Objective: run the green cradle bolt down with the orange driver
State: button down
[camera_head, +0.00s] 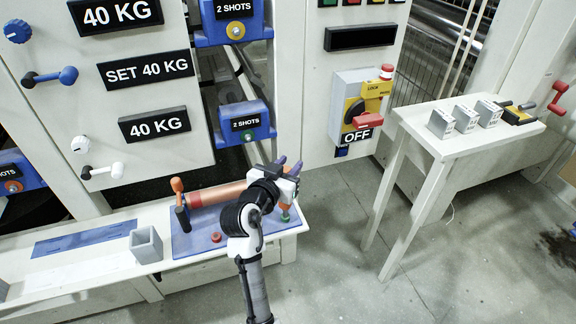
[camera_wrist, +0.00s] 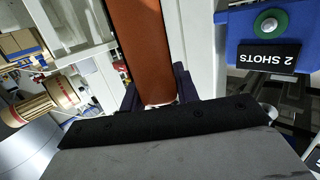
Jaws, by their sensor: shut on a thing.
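The green cradle bolt (camera_head: 247,136) sits on the lower blue cradle (camera_head: 232,112) marked 2 SHOTS. It also shows in the wrist view at the upper right, as a green ring with a pale centre (camera_wrist: 269,23). My gripper (camera_head: 289,168) is below and to the right of that cradle in the head view, over the right end of the blue mat. In the wrist view its dark fingers (camera_wrist: 158,92) are shut on the orange driver (camera_wrist: 148,50), a long orange-brown bar running to the top edge. The driver is mostly hidden by my gripper in the head view. The bolt and driver are apart.
A copper cylinder (camera_head: 217,194) lies on the blue mat (camera_head: 200,240) left of my gripper. A red cap (camera_head: 216,237) and a green piece (camera_head: 285,216) are on the mat. A switch box (camera_head: 352,100) and a white side table (camera_head: 455,143) stand right.

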jog(key=shift+f+b, duration=0.55)
jog(key=shift+f, duration=0.15)
dwell(0.6)
jog(key=shift+r, duration=0.15)
jog(key=shift+r+p, duration=0.55)
jog(key=shift+r, duration=0.3)
notch_tip(320, 180, up, 6)
jog(key=p, duration=0.4)
jog(key=shift+p, duration=0.3)
dwell(0.7)
